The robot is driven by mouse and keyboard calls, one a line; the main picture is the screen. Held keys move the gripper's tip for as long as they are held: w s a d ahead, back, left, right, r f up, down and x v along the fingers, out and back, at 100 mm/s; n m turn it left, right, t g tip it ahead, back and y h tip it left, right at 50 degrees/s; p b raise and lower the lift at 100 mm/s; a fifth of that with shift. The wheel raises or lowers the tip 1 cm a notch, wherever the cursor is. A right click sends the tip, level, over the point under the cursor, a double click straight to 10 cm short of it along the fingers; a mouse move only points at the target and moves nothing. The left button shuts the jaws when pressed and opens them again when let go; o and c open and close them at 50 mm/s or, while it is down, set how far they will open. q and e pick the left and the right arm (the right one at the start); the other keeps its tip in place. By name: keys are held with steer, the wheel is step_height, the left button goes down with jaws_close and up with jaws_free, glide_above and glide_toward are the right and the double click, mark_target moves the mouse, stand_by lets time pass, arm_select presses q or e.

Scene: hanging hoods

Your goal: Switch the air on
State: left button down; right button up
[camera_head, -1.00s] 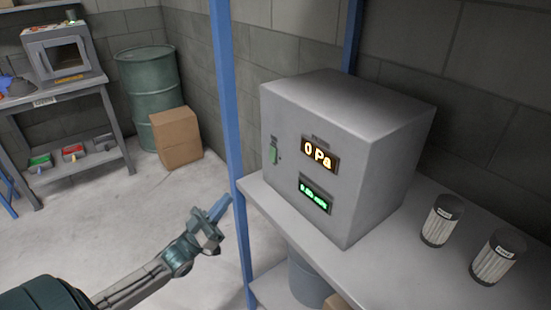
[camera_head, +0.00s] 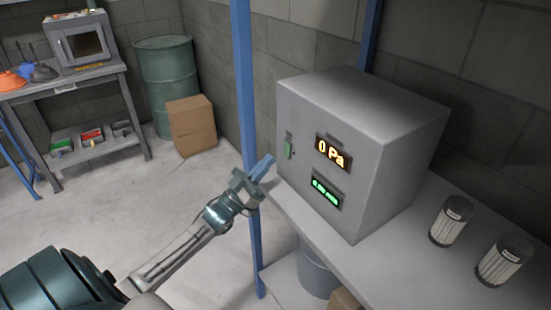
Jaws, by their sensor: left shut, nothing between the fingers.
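A grey control box (camera_head: 360,145) stands on the grey shelf at the right. Its front has an amber display (camera_head: 331,152) reading "0 Pa" and a smaller green display (camera_head: 326,191) below it, too blurred to read. A small green switch (camera_head: 288,151) sits at the left edge of the front. My left gripper (camera_head: 263,166) is shut and empty, with blue fingers pointing up and right. In the picture it lies just left of and slightly below the green switch, apart from it. My right gripper is not in view.
A blue upright post (camera_head: 245,90) stands behind my gripper, at the shelf's left. Two filter cartridges (camera_head: 451,220) (camera_head: 504,259) stand on the shelf (camera_head: 400,262) right of the box. A green drum (camera_head: 166,75), cardboard box (camera_head: 192,126) and workbench (camera_head: 60,90) are farther back.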

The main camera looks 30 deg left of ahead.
mark_target(286, 151)
arm_select(q)
steer(key=w, duration=0.1)
steer(key=w+d, duration=0.1)
steer(key=shift+w+f, duration=0.25)
steer(key=shift+w, duration=0.1)
steer(key=shift+w+d+f+p, duration=0.1)
steer(key=shift+w+d+p, duration=0.1)
steer(key=shift+p, duration=0.1)
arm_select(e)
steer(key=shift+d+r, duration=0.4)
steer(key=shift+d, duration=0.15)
